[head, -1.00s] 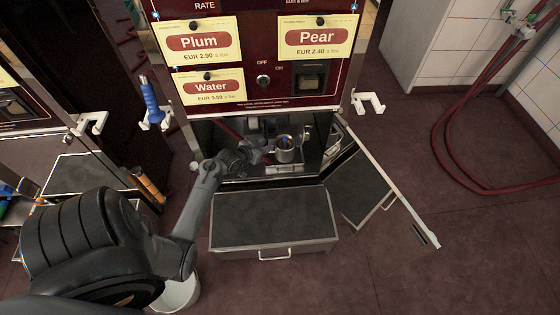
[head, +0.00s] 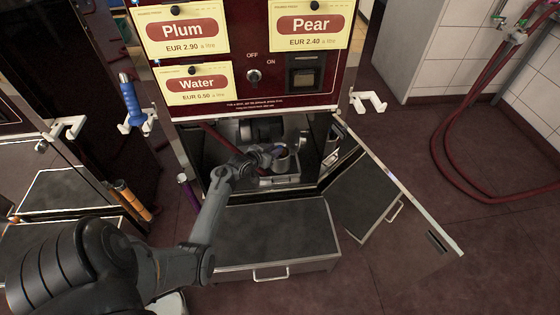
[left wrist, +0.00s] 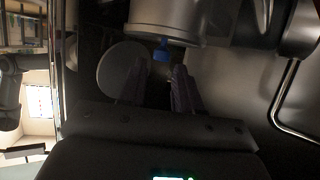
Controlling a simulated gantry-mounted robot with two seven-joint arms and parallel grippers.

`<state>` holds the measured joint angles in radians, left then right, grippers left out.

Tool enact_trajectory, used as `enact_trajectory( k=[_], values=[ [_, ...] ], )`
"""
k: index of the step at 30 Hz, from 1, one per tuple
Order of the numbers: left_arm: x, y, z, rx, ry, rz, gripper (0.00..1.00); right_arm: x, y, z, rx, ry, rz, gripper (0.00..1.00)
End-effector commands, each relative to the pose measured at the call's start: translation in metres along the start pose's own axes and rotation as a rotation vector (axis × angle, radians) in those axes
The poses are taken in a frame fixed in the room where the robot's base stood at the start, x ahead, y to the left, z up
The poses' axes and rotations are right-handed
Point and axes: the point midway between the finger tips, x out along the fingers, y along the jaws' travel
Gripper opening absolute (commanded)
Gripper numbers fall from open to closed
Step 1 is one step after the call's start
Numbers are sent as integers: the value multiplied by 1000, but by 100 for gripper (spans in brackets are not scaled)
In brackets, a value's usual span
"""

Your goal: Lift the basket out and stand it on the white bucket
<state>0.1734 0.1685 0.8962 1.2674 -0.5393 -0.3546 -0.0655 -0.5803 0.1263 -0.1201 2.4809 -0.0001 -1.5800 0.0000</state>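A grey metal cylinder (head: 285,161), which looks like the basket, stands inside the open lower compartment of the middle machine. My left gripper (head: 264,155) reaches into the compartment and is close to its left side; I cannot tell from the head view whether they touch. In the left wrist view the fingers (left wrist: 156,85) are apart with nothing between them. A metal cylinder (left wrist: 168,18) with a small blue part (left wrist: 162,48) is just ahead of them. The white bucket (head: 172,304) shows only in part at the bottom edge, mostly behind my arm. My right gripper is not in view.
The compartment's door (head: 395,185) hangs open to the right. A dark-topped drawer (head: 265,235) sticks out below the opening. A white holder with a blue nozzle (head: 131,103) is at the left.

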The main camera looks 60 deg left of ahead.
Motion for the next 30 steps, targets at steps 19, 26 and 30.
enact_trajectory(
  k=[19,26,30],
  values=[
    [50,-2,2,-1,0,-1,33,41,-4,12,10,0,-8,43],
    [50,-1,2,0,0,-1,24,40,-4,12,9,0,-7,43],
    [50,-1,2,0,1,-1,9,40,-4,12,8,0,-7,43]
  ],
)
